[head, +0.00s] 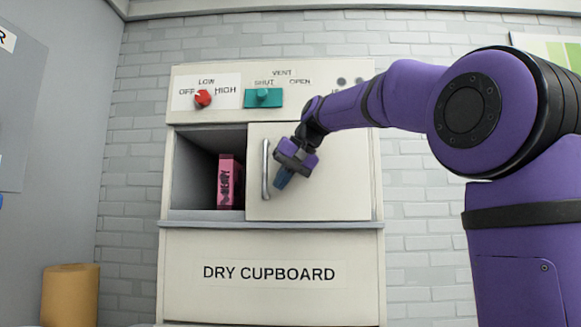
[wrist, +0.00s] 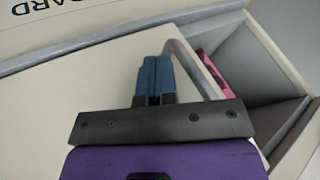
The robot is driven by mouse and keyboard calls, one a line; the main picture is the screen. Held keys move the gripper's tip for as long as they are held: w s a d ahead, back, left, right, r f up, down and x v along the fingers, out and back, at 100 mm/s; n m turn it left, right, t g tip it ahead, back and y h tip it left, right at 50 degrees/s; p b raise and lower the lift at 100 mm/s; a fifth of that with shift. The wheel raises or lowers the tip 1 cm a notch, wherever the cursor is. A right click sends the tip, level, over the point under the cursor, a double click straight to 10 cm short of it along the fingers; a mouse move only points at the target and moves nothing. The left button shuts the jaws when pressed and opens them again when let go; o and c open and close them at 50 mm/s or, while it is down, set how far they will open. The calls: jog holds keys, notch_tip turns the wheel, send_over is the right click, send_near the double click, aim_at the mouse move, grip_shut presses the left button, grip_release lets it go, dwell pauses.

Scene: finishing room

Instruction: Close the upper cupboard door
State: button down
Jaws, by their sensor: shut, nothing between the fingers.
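The cream upper cupboard door (head: 330,185) covers the right half of the upper compartment (head: 195,165). The left half stands open. A grey vertical bar handle (head: 265,170) is near the door's left edge; the handle (wrist: 192,65) also shows in the wrist view. My gripper (head: 282,181) is in front of the door, just right of the handle. In the wrist view its blue fingers (wrist: 153,60) are together and empty, beside the handle. I cannot tell whether they touch the handle or the door. The gripper hides part of the door.
A pink box (head: 230,182) stands inside the open half. Above are a red knob (head: 203,98) and a teal vent slider (head: 263,97). The lower panel (head: 270,300) reads DRY CUPBOARD. A tan cylinder (head: 70,295) stands at lower left.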

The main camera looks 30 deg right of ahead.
jog(key=shift+x, duration=0.95)
jog(key=w+a, duration=0.6)
jog(key=a, duration=0.4)
jog(key=w+a, duration=0.7)
jog(key=a, duration=0.3)
jog(key=shift+w+a, duration=0.15)
jog(key=shift+w, duration=0.15)
jog(key=shift+r, duration=0.15)
